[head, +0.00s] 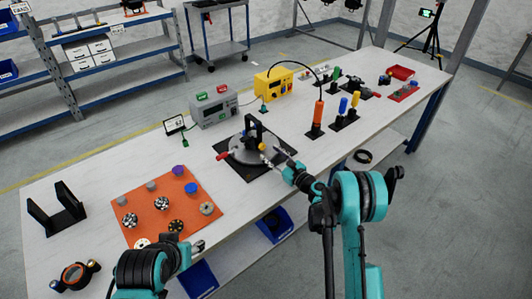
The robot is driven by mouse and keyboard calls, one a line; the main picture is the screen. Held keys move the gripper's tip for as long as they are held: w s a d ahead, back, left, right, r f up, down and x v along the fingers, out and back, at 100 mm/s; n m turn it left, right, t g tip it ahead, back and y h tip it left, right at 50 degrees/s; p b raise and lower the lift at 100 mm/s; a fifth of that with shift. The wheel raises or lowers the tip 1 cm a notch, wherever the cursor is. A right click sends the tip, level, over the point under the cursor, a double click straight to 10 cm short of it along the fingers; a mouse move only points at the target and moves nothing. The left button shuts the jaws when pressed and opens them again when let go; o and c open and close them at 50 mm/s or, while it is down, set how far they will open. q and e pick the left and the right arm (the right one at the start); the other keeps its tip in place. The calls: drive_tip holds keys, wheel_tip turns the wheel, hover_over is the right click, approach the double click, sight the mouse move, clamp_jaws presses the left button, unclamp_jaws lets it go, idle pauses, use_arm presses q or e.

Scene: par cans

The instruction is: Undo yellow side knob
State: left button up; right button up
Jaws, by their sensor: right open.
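A grey round fixture (242,156) with an upright black bracket (251,127) sits on a black square mat (262,174) at the middle of the table. A small yellow knob (263,147) shows at its right side. A red handle-like part (223,156) sticks out at its left. My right gripper (272,158) reaches in from the right, close beside the yellow knob. It is open; I cannot tell whether a fingertip touches the fixture. My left gripper (198,246) is low at the near table edge, by the orange mat, away from the fixture; its jaws are too small to read.
An orange mat (150,200) with several small parts lies left. A grey box (214,110) and a yellow box (273,84) stand behind the fixture. An orange-handled tool (318,112) stands to the right. A black cradle (57,212) is far left.

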sight(263, 148)
drive_tip(key=shift+b+x, duration=0.4)
drive_tip(key=shift+x, duration=1.55)
clamp_jaws()
drive_tip(key=shift+s+n, duration=0.1)
drive_tip(key=shift+n, duration=2)
unclamp_jaws()
